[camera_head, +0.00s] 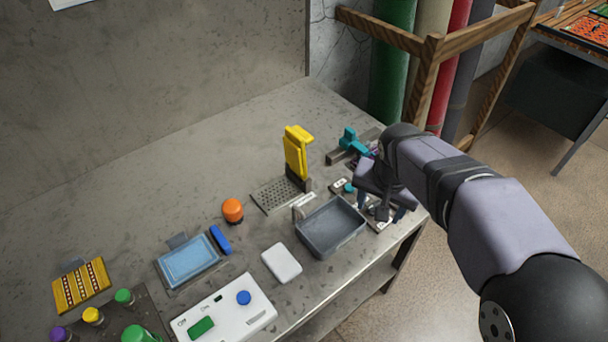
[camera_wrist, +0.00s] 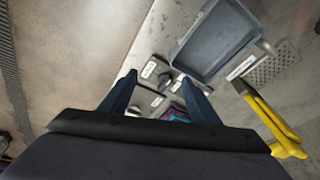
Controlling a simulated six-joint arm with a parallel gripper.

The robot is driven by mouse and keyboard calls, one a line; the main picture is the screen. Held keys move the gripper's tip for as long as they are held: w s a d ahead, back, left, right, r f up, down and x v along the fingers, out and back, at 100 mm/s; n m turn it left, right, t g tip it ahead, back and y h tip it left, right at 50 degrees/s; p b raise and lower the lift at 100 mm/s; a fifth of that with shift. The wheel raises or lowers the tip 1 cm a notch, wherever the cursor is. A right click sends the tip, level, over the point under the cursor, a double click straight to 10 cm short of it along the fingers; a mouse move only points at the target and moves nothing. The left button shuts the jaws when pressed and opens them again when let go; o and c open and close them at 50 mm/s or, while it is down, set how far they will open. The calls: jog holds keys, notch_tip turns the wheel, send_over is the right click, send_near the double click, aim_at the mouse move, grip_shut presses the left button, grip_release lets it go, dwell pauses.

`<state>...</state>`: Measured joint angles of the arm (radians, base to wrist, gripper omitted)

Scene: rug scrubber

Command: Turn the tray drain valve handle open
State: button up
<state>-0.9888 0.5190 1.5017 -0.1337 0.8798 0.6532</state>
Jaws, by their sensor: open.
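The grey tray (camera_head: 330,228) sits on the bench near its front right edge, and it also shows at the top of the wrist view (camera_wrist: 212,42). Right beside it is a panel with small white labels (camera_wrist: 149,69) and dark fittings (camera_wrist: 165,79). I cannot tell for sure which fitting is the drain valve handle, or its angle. My gripper (camera_head: 381,210) is over this panel, pointing down. In the wrist view my gripper (camera_wrist: 158,77) is open, its dark blue fingers spread either side of the fittings. Nothing is visibly held.
A yellow upright lever (camera_head: 296,155) stands behind the tray by a perforated plate (camera_head: 273,195). A teal clamp (camera_head: 352,142) is behind my gripper. A white pad (camera_head: 281,263), orange knob (camera_head: 232,210) and white control box (camera_head: 225,311) lie left. The bench edge is close on the right.

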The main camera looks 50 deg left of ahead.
jog(key=s+a+r+m+g+y, duration=0.1)
jog(key=s+a+r+m+g, duration=0.3)
jog(key=s+r, duration=0.3)
jog(key=s+a+r+m+g+y, duration=0.2)
jog(key=s+a+r+m+g, duration=0.2)
jog(key=s+r+g, duration=0.2)
jog(key=shift+s+r+g+b, duration=0.3)
jog(key=shift+s+r+b, duration=0.2)
jog(key=shift+s, duration=0.55)
jog(key=shift+d, duration=0.1)
jog(key=w+d+f+t+p, duration=0.1)
jog(key=w+d+f+t, duration=0.3)
jog(key=w+d, duration=0.6)
jog(key=w+d+f+t, duration=0.2)
jog(key=w+d+f, duration=0.35)
jog(key=d, duration=0.85)
jog(key=s+d+f+n+h, duration=0.1)
jog(key=s+d+f, duration=0.2)
jog(key=d, duration=0.5)
jog(key=s+d+f+n+t+h, duration=0.1)
jog(key=s+d+f+h, duration=0.1)
jog(key=d, duration=0.7)
jog(key=s+d+f+n+t+h+p, duration=0.1)
jog(key=s+d+f, duration=0.3)
jog(key=d, duration=0.5)
jog(key=shift+s+d+h, duration=0.25)
jog(key=shift+h, duration=0.05)
